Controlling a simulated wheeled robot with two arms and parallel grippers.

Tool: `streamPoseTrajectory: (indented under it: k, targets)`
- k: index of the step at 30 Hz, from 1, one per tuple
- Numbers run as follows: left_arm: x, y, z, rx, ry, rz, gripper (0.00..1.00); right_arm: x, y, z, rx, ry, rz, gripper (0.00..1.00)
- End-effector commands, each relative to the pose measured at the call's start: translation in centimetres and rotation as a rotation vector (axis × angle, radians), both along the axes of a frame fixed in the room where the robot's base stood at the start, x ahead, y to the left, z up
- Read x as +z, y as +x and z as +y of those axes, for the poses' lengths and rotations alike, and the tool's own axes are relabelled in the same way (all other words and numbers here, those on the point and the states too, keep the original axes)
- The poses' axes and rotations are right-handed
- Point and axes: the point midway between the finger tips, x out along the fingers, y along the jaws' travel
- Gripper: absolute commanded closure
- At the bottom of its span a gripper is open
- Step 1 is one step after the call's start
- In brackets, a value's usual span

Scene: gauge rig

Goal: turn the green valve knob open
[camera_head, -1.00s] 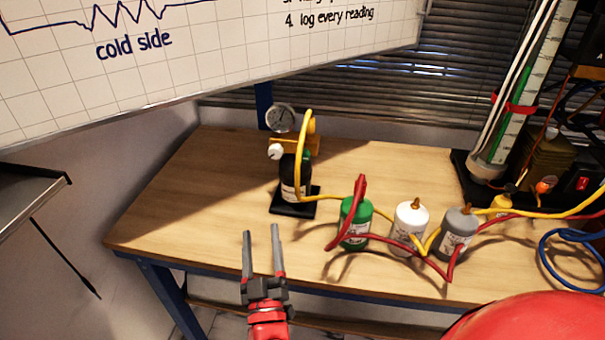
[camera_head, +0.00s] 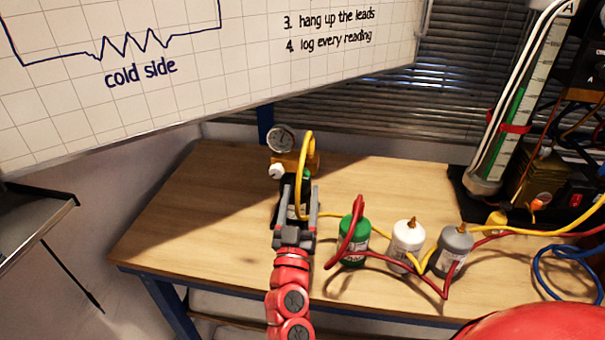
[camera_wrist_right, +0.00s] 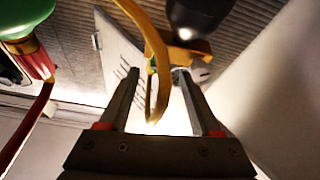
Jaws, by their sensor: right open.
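The small green valve knob (camera_head: 306,174) shows as a sliver on the gauge rig, beside the yellow hose (camera_head: 306,150). The rig has a brass block (camera_head: 312,162), a round dial gauge (camera_head: 281,138) and a white knob (camera_head: 276,171). My right gripper (camera_head: 299,186) is open and empty, its fingers pointing at the rig in front of the dark bottle, which it mostly hides. In the right wrist view the open fingers (camera_wrist_right: 157,72) have the yellow hose (camera_wrist_right: 157,50) across the gap; I cannot tell contact. My left gripper is not in view.
Green (camera_head: 354,243), white (camera_head: 407,243) and grey (camera_head: 454,248) bottles stand right of the gripper, with red and yellow leads draped around them. A tall green-scaled tube (camera_head: 518,105) stands farther right. The wooden table (camera_head: 190,220) is clear on the left.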

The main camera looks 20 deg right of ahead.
Motion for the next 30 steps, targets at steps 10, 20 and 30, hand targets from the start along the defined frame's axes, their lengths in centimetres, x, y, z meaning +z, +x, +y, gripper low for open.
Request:
streamPoseTrajectory:
  k: [10, 20, 30]
  targets:
    - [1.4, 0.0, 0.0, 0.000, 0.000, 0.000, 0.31, 1.5, 3.1, -1.9, 0.000, 0.001, 0.000, 0.35]
    - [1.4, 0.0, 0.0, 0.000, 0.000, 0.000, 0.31, 1.4, 3.2, -1.9, 0.001, 0.000, 0.001, 0.46]
    - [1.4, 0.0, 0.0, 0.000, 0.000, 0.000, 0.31, 1.4, 3.1, -1.9, 0.000, 0.000, 0.002, 1.00]
